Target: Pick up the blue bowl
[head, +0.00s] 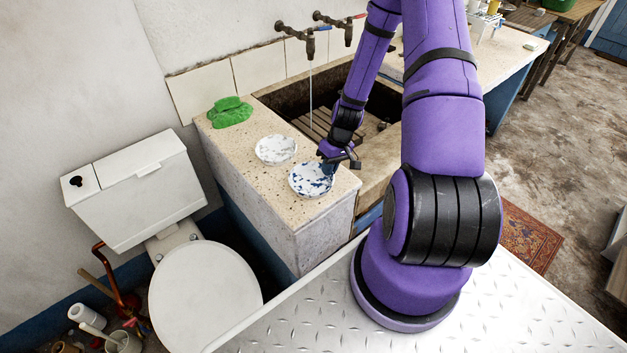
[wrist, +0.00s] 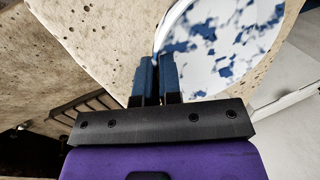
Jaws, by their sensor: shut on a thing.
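The blue bowl (head: 311,180), white with dark blue speckles, is at the front corner of the stone counter beside the trough. It fills the upper right of the wrist view (wrist: 222,45). My gripper (head: 338,163) is at the bowl's right edge in the head view. In the wrist view my two blue fingertips (wrist: 157,75) are close together, shut on the bowl's rim. Part of the rim is hidden between the fingers. I cannot tell whether the bowl still touches the counter.
A second, paler speckled bowl (head: 276,149) stands behind it on the stone counter (head: 240,155). A green cloth (head: 229,112) lies at the counter's back left. Water runs from a tap (head: 310,45) into the trough (head: 325,105). A white toilet (head: 205,295) stands at the left.

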